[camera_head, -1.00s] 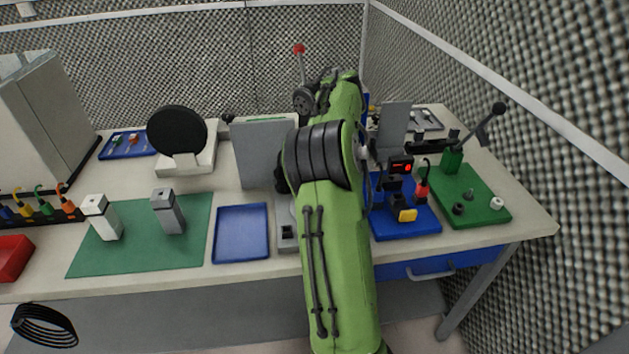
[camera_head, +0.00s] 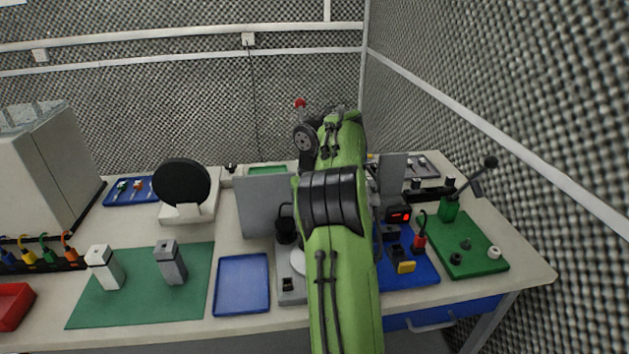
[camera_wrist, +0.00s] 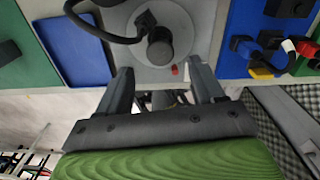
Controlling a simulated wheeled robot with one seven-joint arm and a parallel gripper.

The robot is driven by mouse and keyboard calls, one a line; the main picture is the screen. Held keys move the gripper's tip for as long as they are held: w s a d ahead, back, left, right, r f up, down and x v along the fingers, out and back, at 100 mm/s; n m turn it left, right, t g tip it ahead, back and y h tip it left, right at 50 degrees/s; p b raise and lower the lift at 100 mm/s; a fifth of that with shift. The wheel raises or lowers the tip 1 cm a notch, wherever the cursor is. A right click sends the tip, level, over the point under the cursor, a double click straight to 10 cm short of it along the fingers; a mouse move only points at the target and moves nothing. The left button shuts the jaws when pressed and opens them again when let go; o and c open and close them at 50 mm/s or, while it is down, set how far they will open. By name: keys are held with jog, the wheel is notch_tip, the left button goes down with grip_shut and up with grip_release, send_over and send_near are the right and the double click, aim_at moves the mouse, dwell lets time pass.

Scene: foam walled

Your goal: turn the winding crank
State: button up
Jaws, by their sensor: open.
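What looks like the winding crank is a dark round knob (camera_wrist: 160,48) with a short dark arm on a pale round disc, set on a grey base (camera_wrist: 205,12). In the head view, the disc (camera_head: 297,262) and base (camera_head: 291,297) show partly beside my arm. My gripper (camera_wrist: 161,70) is open and empty, its fingers spread on either side of the disc's near edge. The knob appears just beyond the fingertips, between their lines; I see no contact. My arm hides the gripper in the head view. A thick black curved piece (camera_wrist: 88,22) reaches toward the knob.
A blue tray (camera_head: 242,285) lies left of the base and a blue board (camera_head: 420,270) with connectors lies right. A grey upright panel (camera_head: 262,205) stands behind.

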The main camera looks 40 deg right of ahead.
notch_tip(320, 180, up, 10)
jog(key=p, duration=0.6)
jog(key=shift+r, duration=0.25)
jog(key=s+a+r+m+t, duration=0.1)
jog(key=s+a+r+m, duration=0.15)
jog(key=a+m, duration=0.35)
jog(key=s+a+r+m+t+y, duration=0.1)
jog(key=a+r+m, duration=0.25)
jog(key=a, duration=0.35)
jog(key=s+a+r+m+t, duration=0.1)
jog(key=a+r+m, duration=0.2)
jog(key=a+m, duration=0.3)
jog(key=s+a+f+m+t, duration=0.1)
jog(key=s+a+f+m, duration=0.1)
jog(key=s+m, duration=0.3)
jog(key=s+a+f+m, duration=0.2)
jog(key=s+m, duration=0.3)
jog(key=s+a+f+m+t+h, duration=0.1)
jog(key=s+a+f+m, duration=0.2)
jog(key=s+m, duration=0.2)
jog(key=shift+s+t, duration=0.3)
jog(key=shift+s, duration=0.1)
